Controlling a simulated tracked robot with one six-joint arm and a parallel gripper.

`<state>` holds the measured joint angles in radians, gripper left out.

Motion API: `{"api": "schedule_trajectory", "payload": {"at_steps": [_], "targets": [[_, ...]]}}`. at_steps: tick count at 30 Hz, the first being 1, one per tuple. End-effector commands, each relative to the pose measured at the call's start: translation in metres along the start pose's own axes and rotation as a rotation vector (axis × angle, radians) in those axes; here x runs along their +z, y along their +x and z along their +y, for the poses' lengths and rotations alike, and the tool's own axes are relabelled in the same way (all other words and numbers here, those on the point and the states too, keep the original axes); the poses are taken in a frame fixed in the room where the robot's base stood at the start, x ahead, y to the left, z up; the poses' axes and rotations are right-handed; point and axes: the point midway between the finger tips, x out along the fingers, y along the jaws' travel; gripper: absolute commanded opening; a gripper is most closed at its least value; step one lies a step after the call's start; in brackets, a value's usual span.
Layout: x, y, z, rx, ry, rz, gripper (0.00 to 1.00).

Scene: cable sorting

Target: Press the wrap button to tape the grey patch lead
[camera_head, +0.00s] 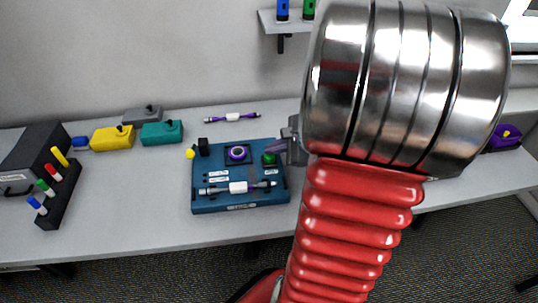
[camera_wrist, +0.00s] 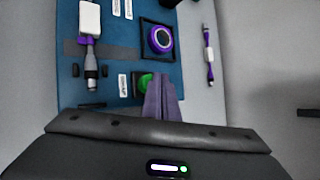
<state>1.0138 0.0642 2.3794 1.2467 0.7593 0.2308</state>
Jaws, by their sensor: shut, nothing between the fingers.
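A blue board (camera_head: 240,207) on the grey table carries the grey patch lead (camera_head: 262,184), with a white block around its middle. The lead's grey end also shows in the wrist view (camera_wrist: 91,65). A round button with a purple ring (camera_head: 237,153) sits on a black square; it also shows in the wrist view (camera_wrist: 160,40). A green button (camera_head: 269,158) is to its right, partly hidden by my fingers in the wrist view (camera_wrist: 144,80). I cannot tell which is the wrap button. My gripper (camera_wrist: 161,78) is shut and empty, its tips at the green button; contact is unclear.
A purple lead (camera_head: 232,117) with a white block lies behind the board. Yellow (camera_head: 112,138), teal (camera_head: 162,133) and grey (camera_head: 142,115) boxes stand left, near a black marker rack (camera_head: 60,200). My arm hides the table right of the board. The front left table is clear.

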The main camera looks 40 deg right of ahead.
Motion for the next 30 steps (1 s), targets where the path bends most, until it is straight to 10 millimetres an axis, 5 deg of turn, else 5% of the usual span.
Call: {"api": "schedule_trajectory", "payload": {"at_steps": [30], "targets": [[0.017, -0.024, -0.018, -0.002, -0.002, 0.0, 0.0]]}}
